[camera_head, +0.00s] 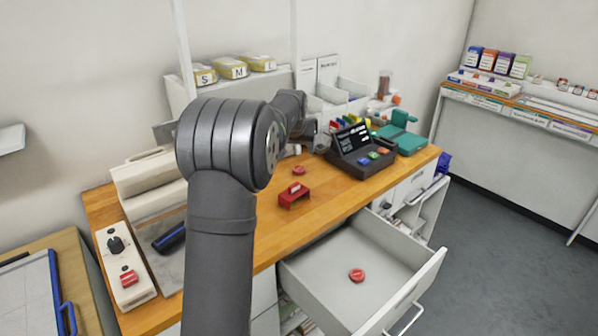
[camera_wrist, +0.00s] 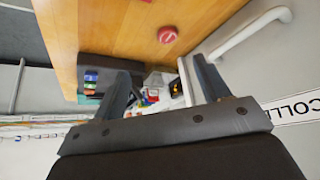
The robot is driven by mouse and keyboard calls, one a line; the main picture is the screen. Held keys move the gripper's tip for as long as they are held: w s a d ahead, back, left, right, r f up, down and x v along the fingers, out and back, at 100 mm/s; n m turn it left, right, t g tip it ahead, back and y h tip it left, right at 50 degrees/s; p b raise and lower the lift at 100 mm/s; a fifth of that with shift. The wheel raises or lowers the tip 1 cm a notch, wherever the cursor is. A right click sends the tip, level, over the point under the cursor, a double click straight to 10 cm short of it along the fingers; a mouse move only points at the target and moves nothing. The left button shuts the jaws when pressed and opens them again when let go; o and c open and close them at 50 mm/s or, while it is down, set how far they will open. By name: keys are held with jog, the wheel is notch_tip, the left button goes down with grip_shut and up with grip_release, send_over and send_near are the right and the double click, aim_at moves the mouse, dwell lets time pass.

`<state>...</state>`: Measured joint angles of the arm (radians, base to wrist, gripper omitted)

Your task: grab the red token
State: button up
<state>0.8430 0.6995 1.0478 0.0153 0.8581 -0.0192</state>
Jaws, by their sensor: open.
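A round red token (camera_head: 299,170) lies flat on the wooden counter (camera_head: 330,205), behind a small red stand (camera_head: 293,195). A second round red token (camera_head: 357,275) lies inside the open drawer (camera_head: 325,287). In the wrist view one red token (camera_wrist: 167,34) lies on the wood, beyond the fingertips of my gripper (camera_wrist: 160,66). The fingers are apart with nothing between them. In the head view my arm hides most of my gripper, near the back of the counter.
A dark terminal (camera_head: 360,150) with coloured buttons and a green device (camera_head: 402,135) stand right of the token. A white control box (camera_head: 125,265) and a beige machine (camera_head: 148,185) are at left.

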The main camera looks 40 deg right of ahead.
jog(key=w+d+f, duration=0.1)
jog(key=w+d, duration=0.1)
jog(key=w, duration=0.1)
send_near(299, 169)
jog(key=shift+w+d+f+n, duration=0.1)
jog(key=shift+f+n, duration=0.05)
jog(key=shift+f, duration=0.25)
jog(key=shift+w+f+n, duration=0.15)
jog(key=shift+f, duration=0.25)
jog(key=shift+x, duration=3.15)
jog(key=shift+d, duration=0.1)
jog(key=c, duration=1.1)
